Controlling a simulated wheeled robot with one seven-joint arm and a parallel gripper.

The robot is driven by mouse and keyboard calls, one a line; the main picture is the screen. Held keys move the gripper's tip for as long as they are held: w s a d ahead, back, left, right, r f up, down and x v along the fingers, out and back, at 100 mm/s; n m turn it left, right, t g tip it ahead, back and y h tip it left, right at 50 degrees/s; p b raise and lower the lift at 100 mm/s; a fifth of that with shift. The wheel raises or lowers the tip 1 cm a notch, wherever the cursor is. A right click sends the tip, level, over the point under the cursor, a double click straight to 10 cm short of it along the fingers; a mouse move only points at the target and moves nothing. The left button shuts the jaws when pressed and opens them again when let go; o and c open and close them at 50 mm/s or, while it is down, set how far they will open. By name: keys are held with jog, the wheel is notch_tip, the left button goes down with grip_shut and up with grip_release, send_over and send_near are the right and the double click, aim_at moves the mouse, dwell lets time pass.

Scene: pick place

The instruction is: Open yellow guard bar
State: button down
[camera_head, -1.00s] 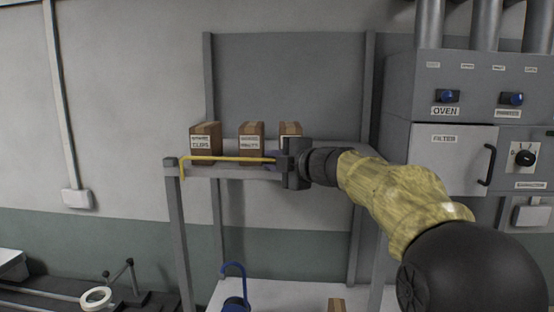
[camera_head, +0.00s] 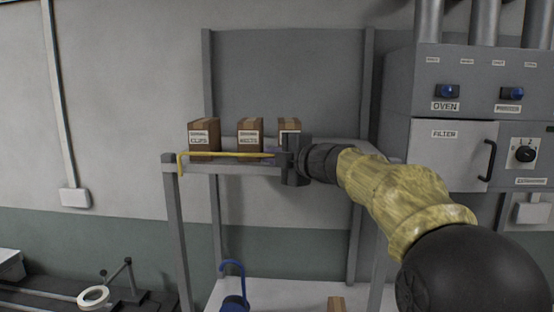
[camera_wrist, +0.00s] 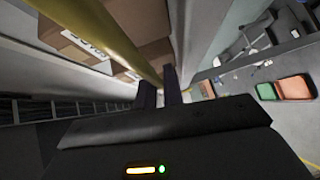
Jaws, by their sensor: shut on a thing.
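The yellow guard bar (camera_head: 228,155) runs across the front of the upper shelf, with a bent-down end at the shelf's left post. My gripper (camera_head: 277,157) is at the bar's right part, at the front edge of the shelf, and is shut on the bar. In the wrist view the bar (camera_wrist: 112,40) runs down from the top to the fingertips (camera_wrist: 161,90). The exact grip on the bar is partly hidden by the gripper body.
Cardboard boxes (camera_head: 204,139) stand on the upper shelf (camera_head: 230,170) behind the bar. A grey cabinet (camera_head: 398,90) with a filter door stands at the right. A blue hooked object (camera_head: 235,302) is on the lower shelf.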

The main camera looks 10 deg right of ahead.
jog(key=shift+f+b, duration=0.4)
jog(key=shift+b, duration=0.25)
